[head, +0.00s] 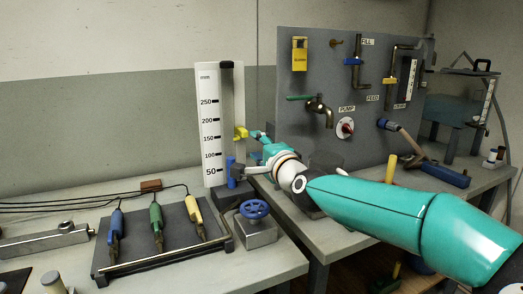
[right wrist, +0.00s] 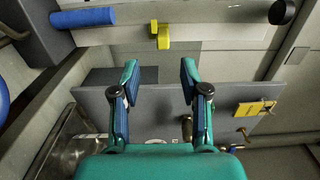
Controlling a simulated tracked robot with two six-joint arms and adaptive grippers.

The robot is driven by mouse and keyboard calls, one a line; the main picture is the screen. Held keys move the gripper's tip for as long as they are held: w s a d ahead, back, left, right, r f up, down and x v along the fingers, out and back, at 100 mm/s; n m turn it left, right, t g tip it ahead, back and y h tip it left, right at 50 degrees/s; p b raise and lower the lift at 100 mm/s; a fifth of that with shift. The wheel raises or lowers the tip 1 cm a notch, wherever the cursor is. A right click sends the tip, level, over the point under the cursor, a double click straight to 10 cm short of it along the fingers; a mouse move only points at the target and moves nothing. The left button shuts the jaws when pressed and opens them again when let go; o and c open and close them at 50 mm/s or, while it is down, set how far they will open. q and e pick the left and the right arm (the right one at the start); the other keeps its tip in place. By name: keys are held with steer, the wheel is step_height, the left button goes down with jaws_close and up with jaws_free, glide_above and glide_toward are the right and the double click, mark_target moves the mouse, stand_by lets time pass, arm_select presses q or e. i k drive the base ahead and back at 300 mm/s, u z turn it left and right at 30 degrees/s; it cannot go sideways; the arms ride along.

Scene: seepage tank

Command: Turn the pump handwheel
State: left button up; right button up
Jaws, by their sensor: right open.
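A blue handwheel (head: 254,209) sits on a grey block on the near bench, clear of the gripper. A blue curved edge at the left border of the right wrist view (right wrist: 2,95) may be its rim. A red-and-white round knob (head: 345,127) is on the grey panel under the PUMP label. My right gripper (head: 261,139) is by the gauge board, above and behind the blue handwheel. In the right wrist view its fingers (right wrist: 157,70) are open with nothing between them. My left gripper is not in view.
The gauge board (head: 210,125) carries a yellow pointer (head: 240,132), near my right fingers. A blue cylinder (head: 231,171) stands at its foot. A tool rack (head: 160,238) lies left of the handwheel. A tap (head: 319,109) juts from the panel. A gap separates the benches.

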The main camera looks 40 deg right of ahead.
mark_target(253, 214)
steer(key=k, duration=1)
